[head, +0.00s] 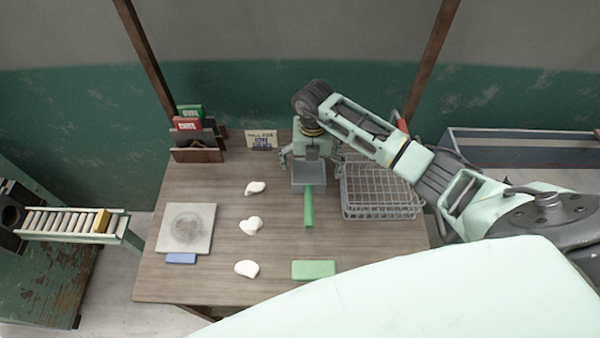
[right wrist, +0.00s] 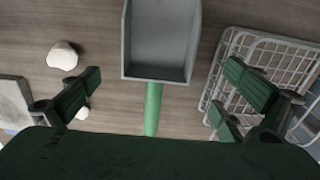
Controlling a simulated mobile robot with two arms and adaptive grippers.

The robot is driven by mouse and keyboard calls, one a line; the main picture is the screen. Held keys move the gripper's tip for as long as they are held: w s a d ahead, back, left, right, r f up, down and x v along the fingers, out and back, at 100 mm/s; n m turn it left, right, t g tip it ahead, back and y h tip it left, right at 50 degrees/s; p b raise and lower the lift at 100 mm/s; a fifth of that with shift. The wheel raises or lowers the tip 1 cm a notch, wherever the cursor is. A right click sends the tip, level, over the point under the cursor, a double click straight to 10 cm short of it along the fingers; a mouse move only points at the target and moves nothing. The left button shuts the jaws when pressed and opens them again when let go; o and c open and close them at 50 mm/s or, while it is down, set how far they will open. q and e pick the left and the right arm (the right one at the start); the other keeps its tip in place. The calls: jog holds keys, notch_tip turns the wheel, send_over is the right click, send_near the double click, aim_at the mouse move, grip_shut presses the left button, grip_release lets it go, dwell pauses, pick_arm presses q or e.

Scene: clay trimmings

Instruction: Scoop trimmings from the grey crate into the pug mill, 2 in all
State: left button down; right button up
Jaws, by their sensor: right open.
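A scoop with a grey pan (head: 309,174) and a green handle (head: 308,208) lies on the table. In the right wrist view the pan (right wrist: 160,45) is ahead and the handle (right wrist: 153,108) runs between my fingers. My right gripper (head: 312,160) is open and empty above the scoop; its fingers (right wrist: 163,78) stand apart either side of the handle. I cannot tell if they touch it. A green machine with a dark opening (head: 10,214), perhaps the pug mill, stands at the far left. A long grey-blue bin (head: 500,155), perhaps the grey crate, is partly hidden behind my right arm; no trimmings show.
A wire basket (head: 380,212) stands right of the scoop. Three white lumps (head: 251,226) lie left of it. A card holder (head: 195,155) is at the back.

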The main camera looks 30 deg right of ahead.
aim_at(309, 180)
jog(key=f+b, duration=0.2)
jog(key=shift+s+f, duration=0.2)
jog(key=shift+f, duration=0.1)
jog(key=shift+s+a+f, duration=0.1)
jog(key=f+b, duration=0.2)
jog(key=f, duration=0.1)
jog(key=f+b, duration=0.1)
jog(key=b, duration=0.1)
jog(key=shift+w+a+f, duration=0.15)
jog(key=shift+w+f, duration=0.1)
jog(key=shift+f, duration=0.2)
jog(key=c, duration=1.4)
pick_arm(q)
notch_tip(309, 180, down, 6)
jog(key=s, duration=0.1)
jog(key=shift+s, duration=0.3)
jog(key=shift+f, duration=0.1)
pick_arm(e)
jog(key=shift+r, duration=0.2)
